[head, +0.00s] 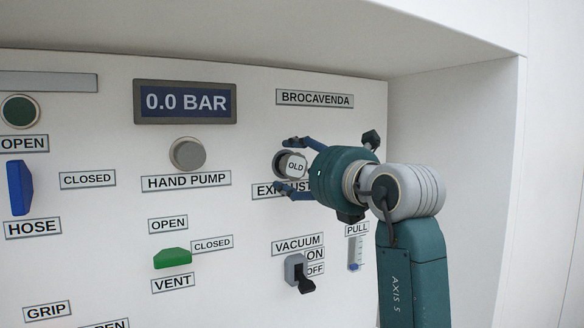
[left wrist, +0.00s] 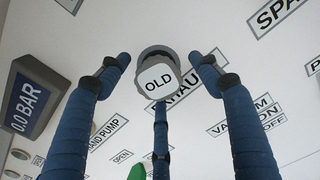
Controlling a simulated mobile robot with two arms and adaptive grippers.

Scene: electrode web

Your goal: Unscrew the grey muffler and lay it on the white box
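The grey muffler (head: 294,165), its end face marked OLD, sits on the white panel above the EXHAUST label. It also shows in the left wrist view (left wrist: 158,82), in front of a dark round port (left wrist: 158,52). My left gripper (head: 287,166) faces the panel, with its blue fingers spread around the muffler. In the left wrist view, gaps show between the muffler and the side fingertips (left wrist: 159,60), and a third finger is below it. The gripper is open. My right gripper is not in view. No white box can be made out in either view.
A pressure display (head: 186,102) reading 0.0 BAR and a hand pump knob (head: 187,154) are left of the gripper. A vacuum switch (head: 298,272) is below it. A green vent handle (head: 172,258) and a blue hose handle (head: 19,187) stick out further left. A side wall (head: 450,120) closes the recess at right.

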